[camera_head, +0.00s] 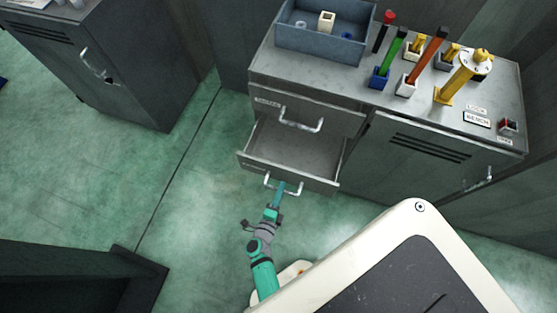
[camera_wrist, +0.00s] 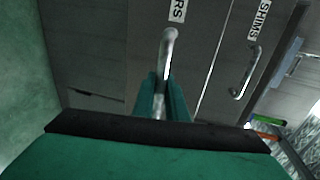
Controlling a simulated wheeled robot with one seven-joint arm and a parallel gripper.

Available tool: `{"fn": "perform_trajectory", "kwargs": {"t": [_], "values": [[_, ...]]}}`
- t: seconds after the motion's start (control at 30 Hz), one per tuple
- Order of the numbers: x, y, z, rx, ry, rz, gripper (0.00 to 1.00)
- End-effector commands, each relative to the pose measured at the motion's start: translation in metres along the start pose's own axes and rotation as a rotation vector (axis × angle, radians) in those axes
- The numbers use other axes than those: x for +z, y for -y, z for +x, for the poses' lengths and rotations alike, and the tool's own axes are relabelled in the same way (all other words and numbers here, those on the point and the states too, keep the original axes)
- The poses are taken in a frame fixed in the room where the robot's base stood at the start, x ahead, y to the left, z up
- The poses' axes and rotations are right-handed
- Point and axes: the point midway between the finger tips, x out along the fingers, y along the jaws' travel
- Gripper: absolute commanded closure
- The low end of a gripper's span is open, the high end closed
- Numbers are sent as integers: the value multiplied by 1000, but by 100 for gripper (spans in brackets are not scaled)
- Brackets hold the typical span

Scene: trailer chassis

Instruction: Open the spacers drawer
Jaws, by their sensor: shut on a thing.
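The spacers drawer (camera_head: 318,180) is the lower drawer of the grey bench, pulled well out; its inside looks empty. Its label, partly cut off to "RS" (camera_wrist: 177,10), shows in the wrist view. My gripper (camera_head: 281,188) is at the drawer's silver handle (camera_head: 297,188), shut on it. In the wrist view my gripper's teal fingers (camera_wrist: 162,98) close around the handle bar (camera_wrist: 168,48).
The shims drawer above is shut, its handle (camera_head: 303,124) bare. A blue-grey bin (camera_head: 322,45) and several coloured tools stand on the bench top. A cabinet door (camera_head: 418,150) is on the right. Green floor (camera_head: 195,190) is clear to the left.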

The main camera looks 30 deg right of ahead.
Motion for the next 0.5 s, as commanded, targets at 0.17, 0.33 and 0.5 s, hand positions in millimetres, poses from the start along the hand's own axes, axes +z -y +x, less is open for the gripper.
{"fn": "perform_trajectory", "kwargs": {"t": [0.17, 0.33, 0.5], "values": [[1, 0, -1, 1, 2, 0, 100], [1, 0, 0, 1, 2, 0, 81], [1, 0, 0, 0, 1, 0, 69]]}}
